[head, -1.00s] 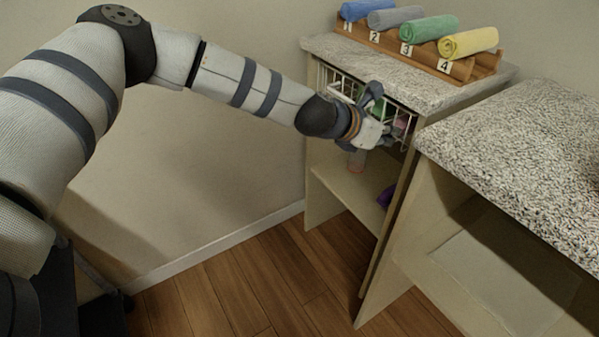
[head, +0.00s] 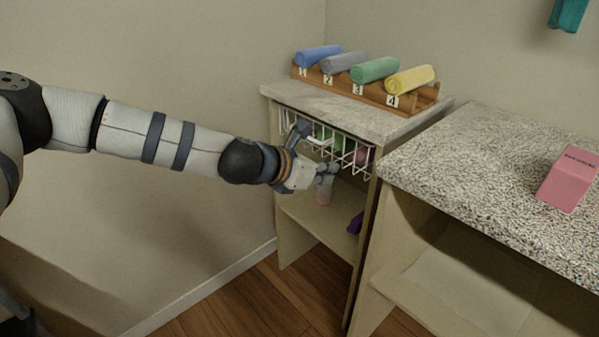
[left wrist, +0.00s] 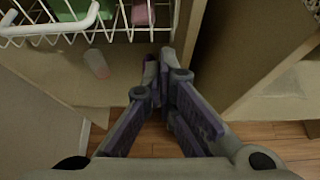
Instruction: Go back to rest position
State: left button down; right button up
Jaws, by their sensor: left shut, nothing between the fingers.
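My left gripper (head: 326,169) is at the front of the small towel shelf, just in front of and below the white wire basket (head: 352,162). It is shut and empty; in the left wrist view its fingers (left wrist: 160,58) come together just under the basket's front rim (left wrist: 60,36). I cannot tell whether they touch the wires. The arm reaches in from the left, well out from my body. My right gripper is not in view.
Rolled blue (head: 318,56), grey (head: 344,63), green (head: 375,70) and yellow (head: 410,80) towels lie on a numbered wooden rack. A pinkish cup-like item (head: 324,192) and a purple item (head: 355,223) are below the basket.

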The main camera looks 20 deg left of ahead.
pick_arm(q)
jog(key=v, duration=0.5)
jog(key=s+d+f+m+g+p, duration=0.3)
jog(key=s+d+f+m+g, duration=0.3)
jog(key=s+f+m, duration=0.65)
jog(key=s+d+f+m+g+y+p, duration=0.1)
jog(key=s+f+m+g+p, duration=0.35)
jog(key=s, duration=1.35)
jog(key=s+a+f+m+g+y, duration=0.1)
jog(key=s+a+m, duration=0.3)
jog(key=s+m, duration=0.3)
jog(key=s+a+f+m+g+y, duration=0.1)
jog(key=s+a+m, duration=0.3)
jog(key=s, duration=0.9)
jog(key=m+g+y, duration=0.1)
jog(key=m, duration=0.2)
jog(key=shift+a+y, duration=0.3)
jog(key=shift+a, duration=0.1)
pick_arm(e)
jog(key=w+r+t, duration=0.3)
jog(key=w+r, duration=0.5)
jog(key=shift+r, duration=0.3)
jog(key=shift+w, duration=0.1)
